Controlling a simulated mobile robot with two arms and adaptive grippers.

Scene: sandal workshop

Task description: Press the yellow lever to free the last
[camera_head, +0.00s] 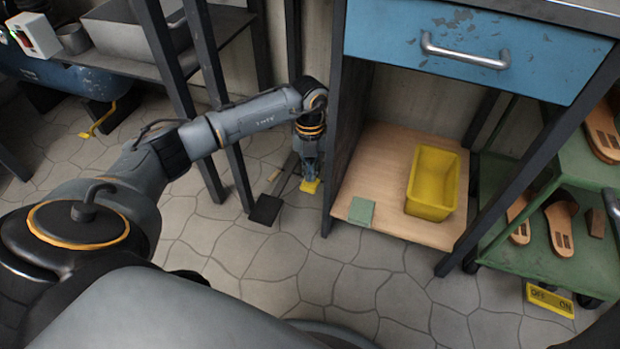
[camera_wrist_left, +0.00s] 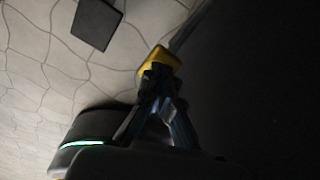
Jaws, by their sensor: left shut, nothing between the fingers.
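A small yellow lever end (camera_head: 310,186) is low near the floor, beside the left leg of the blue-drawer bench. It also shows in the wrist view (camera_wrist_left: 161,60). My left gripper (camera_head: 309,174) points down right above it, fingers together and empty. In the wrist view the fingertips (camera_wrist_left: 158,76) overlap the lever's near edge; I cannot tell whether they press on it. A black pedal plate (camera_head: 265,210) sits to the left of the lever, also seen in the wrist view (camera_wrist_left: 97,23). I cannot make out a last held by this lever. My right gripper is not in view.
The bench's wooden shelf (camera_head: 385,222) holds a yellow bin (camera_head: 431,206) and a green pad (camera_head: 361,211). Dark bench legs flank my arm. The front floor is clear.

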